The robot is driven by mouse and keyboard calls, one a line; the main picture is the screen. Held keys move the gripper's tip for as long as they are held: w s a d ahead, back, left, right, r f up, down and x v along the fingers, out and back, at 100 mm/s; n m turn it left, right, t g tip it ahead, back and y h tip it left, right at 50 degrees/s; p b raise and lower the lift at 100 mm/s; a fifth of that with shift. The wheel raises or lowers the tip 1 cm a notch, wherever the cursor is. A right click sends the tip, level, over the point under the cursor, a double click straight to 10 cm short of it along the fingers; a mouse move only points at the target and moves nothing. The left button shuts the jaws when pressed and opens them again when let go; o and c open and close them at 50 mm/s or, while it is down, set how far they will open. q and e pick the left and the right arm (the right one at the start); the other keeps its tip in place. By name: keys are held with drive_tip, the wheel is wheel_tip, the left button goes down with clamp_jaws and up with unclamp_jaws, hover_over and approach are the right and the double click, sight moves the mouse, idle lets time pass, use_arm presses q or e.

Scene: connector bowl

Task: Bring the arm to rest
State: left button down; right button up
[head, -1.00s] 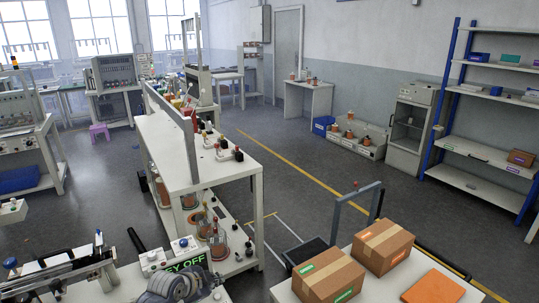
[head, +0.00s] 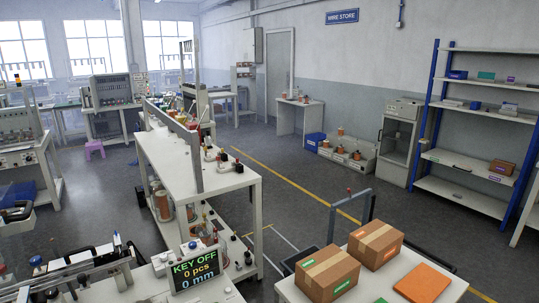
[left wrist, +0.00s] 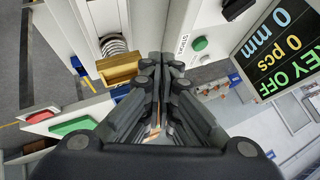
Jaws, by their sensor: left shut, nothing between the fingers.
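My left gripper (left wrist: 161,66) shows in the left wrist view, its dark fingers closed together with nothing between them. It is over the machine bench, with a brass-coloured block (left wrist: 118,69) and a coiled spring (left wrist: 114,47) just left of the fingertips in the picture. I cannot tell the exact gap to them. A black display (left wrist: 282,45) is to the right of the fingers. In the head view the same display (head: 195,270) reads KEY OFF, 0 pcs, 0 mm. No gripper shows in the head view, and my right gripper is in neither view.
A green button (left wrist: 201,43) sits near the display. A white workbench (head: 220,181) stands beyond the machine. Cardboard boxes (head: 327,272) and an orange flat item (head: 422,283) lie on a table at front right. The floor (head: 300,165) between bench and shelves (head: 465,187) is largely open.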

use_arm(q)
drive_tip(key=s+d+f+n+g, duration=0.15)
drive_tip(key=s+n, duration=0.25)
drive_tip(key=s, duration=1.5)
drive_tip(key=s+a+r+n+g+y, duration=0.1)
drive_tip(key=s+a+r+n+y, duration=0.15)
drive_tip(key=s, duration=0.65)
drive_tip(key=s+a+r+n+g+y, duration=0.1)
drive_tip(key=s+a+n+g, duration=0.2)
drive_tip(key=s, duration=0.5)
wheel_tip(320, 180, down, 31)
drive_tip(key=s+b, duration=0.2)
drive_tip(key=b, duration=0.3)
drive_tip(key=s+a+f+g+b, duration=0.1)
drive_tip(key=s+a+f+b, duration=0.1)
drive_tip(key=s+f, duration=1.4)
drive_tip(key=shift+s+a+f+b, duration=0.35)
drive_tip(key=shift+f+b, duration=0.3)
drive_tip(key=shift+f, duration=1.15)
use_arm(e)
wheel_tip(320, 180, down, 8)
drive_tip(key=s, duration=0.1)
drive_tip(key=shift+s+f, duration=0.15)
